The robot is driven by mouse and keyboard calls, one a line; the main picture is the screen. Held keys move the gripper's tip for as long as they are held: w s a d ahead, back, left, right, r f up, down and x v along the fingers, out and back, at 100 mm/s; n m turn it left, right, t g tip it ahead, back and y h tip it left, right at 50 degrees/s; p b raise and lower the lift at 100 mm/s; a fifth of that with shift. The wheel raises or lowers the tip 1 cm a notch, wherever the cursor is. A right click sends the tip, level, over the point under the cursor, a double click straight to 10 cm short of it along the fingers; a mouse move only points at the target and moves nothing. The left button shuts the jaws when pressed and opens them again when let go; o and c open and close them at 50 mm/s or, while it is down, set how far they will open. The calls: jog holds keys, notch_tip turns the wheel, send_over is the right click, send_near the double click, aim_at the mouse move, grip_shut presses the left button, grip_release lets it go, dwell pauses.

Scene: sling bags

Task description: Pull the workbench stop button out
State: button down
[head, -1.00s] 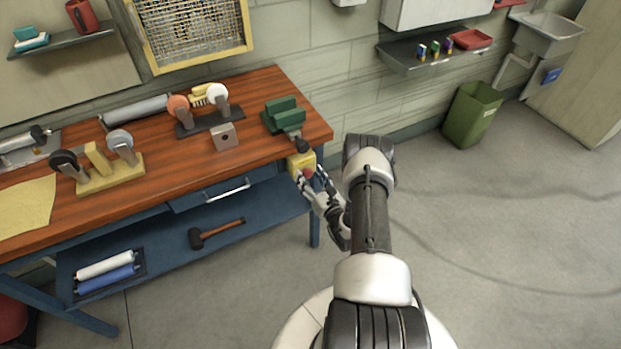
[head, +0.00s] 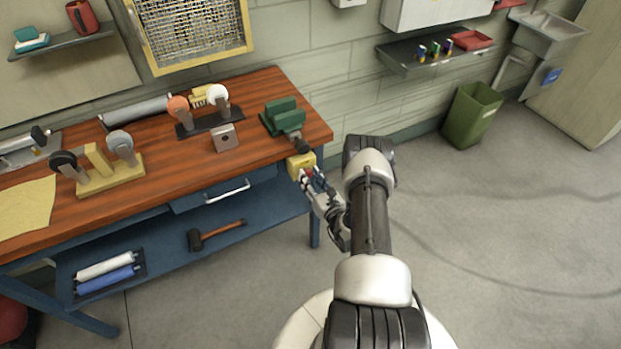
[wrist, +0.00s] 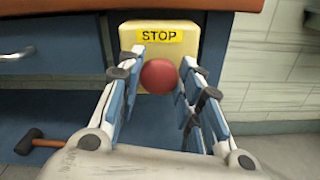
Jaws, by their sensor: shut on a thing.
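The red stop button (wrist: 159,77) sits on a yellow box (wrist: 206,47) with a STOP label, fixed at the workbench's front right corner. In the head view the yellow box (head: 301,160) shows below the bench top, and the red button (head: 308,173) is partly covered by my fingers. My gripper (head: 312,178) is at the button. In the wrist view my gripper (wrist: 161,78) has one finger on each side of the button, shut on it. The button's stem behind the red head is hidden.
The workbench top (head: 255,100) carries a green vise (head: 283,117) near the box. A blue drawer (head: 222,190) and a lower shelf with a hammer (head: 215,235) lie to the left. The floor to the right is clear up to a green bin (head: 472,115).

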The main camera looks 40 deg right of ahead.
jog(key=shift+v, duration=0.9)
jog(key=c, duration=1.1)
grip_release()
jog(key=shift+s, duration=0.1)
jog(key=v, duration=1.2)
